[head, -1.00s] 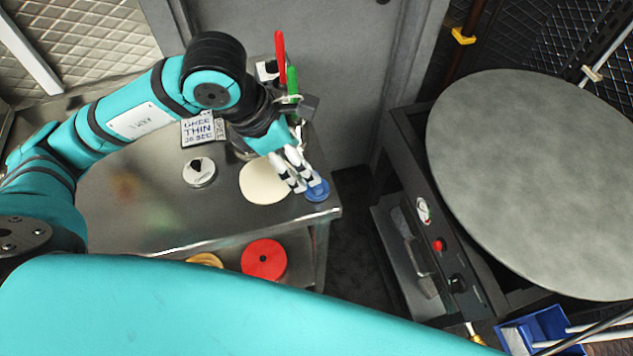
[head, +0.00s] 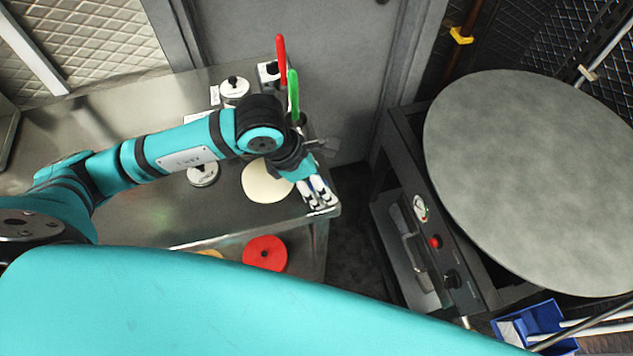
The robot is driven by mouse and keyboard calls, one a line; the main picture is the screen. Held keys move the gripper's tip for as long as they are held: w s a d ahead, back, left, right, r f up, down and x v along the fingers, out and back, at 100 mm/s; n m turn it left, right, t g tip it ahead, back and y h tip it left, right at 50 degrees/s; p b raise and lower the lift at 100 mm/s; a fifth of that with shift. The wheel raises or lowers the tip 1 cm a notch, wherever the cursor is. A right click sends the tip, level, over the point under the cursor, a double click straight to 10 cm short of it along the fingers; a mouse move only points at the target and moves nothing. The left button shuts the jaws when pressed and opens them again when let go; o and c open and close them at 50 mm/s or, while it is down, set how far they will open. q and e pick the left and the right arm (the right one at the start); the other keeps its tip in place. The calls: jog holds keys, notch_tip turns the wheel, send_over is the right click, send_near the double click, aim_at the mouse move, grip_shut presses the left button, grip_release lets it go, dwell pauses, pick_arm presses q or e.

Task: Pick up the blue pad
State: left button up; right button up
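The blue pad (head: 318,184) is at the right front corner of the steel table, mostly hidden by my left gripper. Only a little blue shows between the white fingers. My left gripper (head: 318,197) points down at that corner, with its fingers on either side of the blue. I cannot tell whether the fingers are pressed on the pad or still apart from it. My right gripper is out of view.
A pale dough disc (head: 262,183) lies left of the gripper on the steel table (head: 150,220). Red (head: 281,60) and green (head: 293,92) handled tools stand behind. A red disc (head: 265,253) sits below the table's front edge. A large round griddle (head: 530,180) is at right.

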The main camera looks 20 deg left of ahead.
pick_arm(q)
jog(key=c, duration=1.2)
jog(key=shift+r, duration=0.1)
